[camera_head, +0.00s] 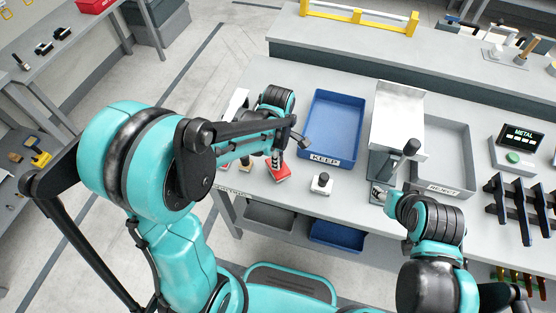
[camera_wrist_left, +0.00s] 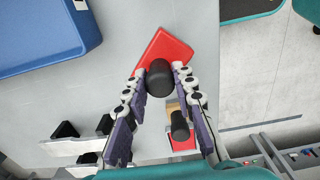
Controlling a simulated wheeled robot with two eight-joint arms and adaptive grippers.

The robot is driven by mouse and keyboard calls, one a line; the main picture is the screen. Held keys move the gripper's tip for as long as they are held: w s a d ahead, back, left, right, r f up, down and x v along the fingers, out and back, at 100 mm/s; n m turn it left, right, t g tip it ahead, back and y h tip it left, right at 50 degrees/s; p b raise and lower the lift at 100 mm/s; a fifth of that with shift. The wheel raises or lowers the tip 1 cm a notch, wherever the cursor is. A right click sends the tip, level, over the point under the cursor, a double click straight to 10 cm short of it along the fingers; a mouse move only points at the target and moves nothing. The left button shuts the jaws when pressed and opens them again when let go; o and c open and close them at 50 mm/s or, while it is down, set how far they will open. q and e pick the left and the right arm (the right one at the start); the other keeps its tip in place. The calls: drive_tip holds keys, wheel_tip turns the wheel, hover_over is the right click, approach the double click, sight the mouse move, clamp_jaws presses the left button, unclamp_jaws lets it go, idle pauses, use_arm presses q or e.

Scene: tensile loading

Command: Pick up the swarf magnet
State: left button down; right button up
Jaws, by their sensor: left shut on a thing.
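The likely swarf magnet is a red block (camera_head: 279,173) with an upright black knob, on the bench left of the blue KEEP tray. In the left wrist view the red block (camera_wrist_left: 160,50) lies under the round black knob (camera_wrist_left: 160,78). My left gripper (camera_head: 277,152) points down over it, and in the wrist view its fingertips (camera_wrist_left: 160,84) are closed around the knob. The block appears to be at bench level; I cannot tell whether it touches.
The blue KEEP tray (camera_head: 334,115) and grey REJECT tray (camera_head: 447,187) flank a grey machine (camera_head: 397,120). A small white block with a black knob (camera_head: 321,183) stands in front. Another black-knobbed tool (camera_wrist_left: 180,128) stands close to my left fingers.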

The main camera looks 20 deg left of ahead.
use_arm(q)
wheel_tip(320, 180, up, 2)
drive_tip(key=shift+r+p, duration=0.2)
drive_tip(key=shift+p, duration=0.15)
drive_tip(key=s+d+r+p, duration=0.2)
drive_tip(key=d+r, duration=0.4)
drive_tip(key=d, duration=0.5)
drive_tip(key=shift+s+d+r+p, duration=0.15)
drive_tip(key=shift+s+r+p, duration=0.15)
drive_tip(key=shift+s, duration=0.2)
